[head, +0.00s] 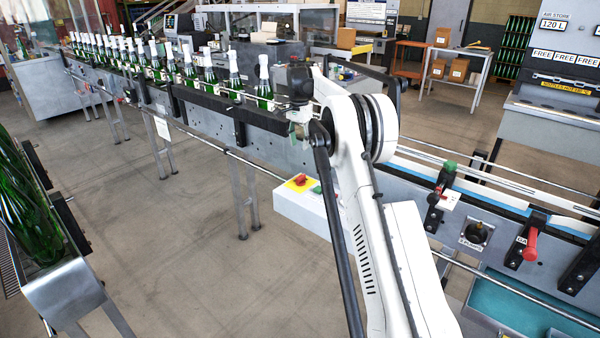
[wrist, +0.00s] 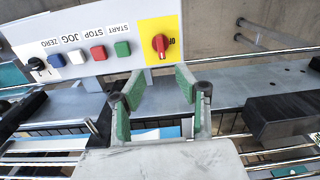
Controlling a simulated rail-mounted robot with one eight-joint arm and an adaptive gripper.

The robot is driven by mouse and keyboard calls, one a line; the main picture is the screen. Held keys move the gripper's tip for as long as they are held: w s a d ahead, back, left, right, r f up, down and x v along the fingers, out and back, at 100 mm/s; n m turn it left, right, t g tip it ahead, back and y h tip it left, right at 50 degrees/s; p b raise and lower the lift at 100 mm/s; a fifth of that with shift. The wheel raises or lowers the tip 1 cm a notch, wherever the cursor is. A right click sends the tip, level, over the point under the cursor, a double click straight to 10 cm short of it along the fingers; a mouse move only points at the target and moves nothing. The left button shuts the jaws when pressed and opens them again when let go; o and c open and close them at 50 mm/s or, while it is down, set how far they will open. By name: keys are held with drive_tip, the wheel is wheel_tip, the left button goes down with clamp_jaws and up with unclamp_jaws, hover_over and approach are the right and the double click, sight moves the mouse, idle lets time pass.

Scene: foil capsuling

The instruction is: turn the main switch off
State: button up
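The main switch is a red rotary knob (wrist: 160,45) on a yellow plate, at the top of the wrist view. Small lettering beside it is only partly readable. In the head view the red knob (head: 300,180) sits on the white control box (head: 297,205) mounted on the line's near side. My gripper (wrist: 158,90) is open, its two green-padded fingers apart and pointing toward the knob. Nothing is between them, and the knob appears just beyond their tips, not gripped. In the head view my gripper (head: 299,131) is small and partly hidden by my arm.
Foil-topped bottles (head: 234,75) line the conveyor behind. A rail (wrist: 240,58) runs near the box. The floor in front is clear.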

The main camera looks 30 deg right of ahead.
sight(301, 176)
drive_tip(key=f, duration=1.5)
drive_tip(key=shift+w+d, duration=0.25)
drive_tip(key=shift+d, duration=0.15)
drive_tip(key=shift+r, duration=0.1)
drive_tip(key=shift+c, duration=0.2)
clamp_jaws()
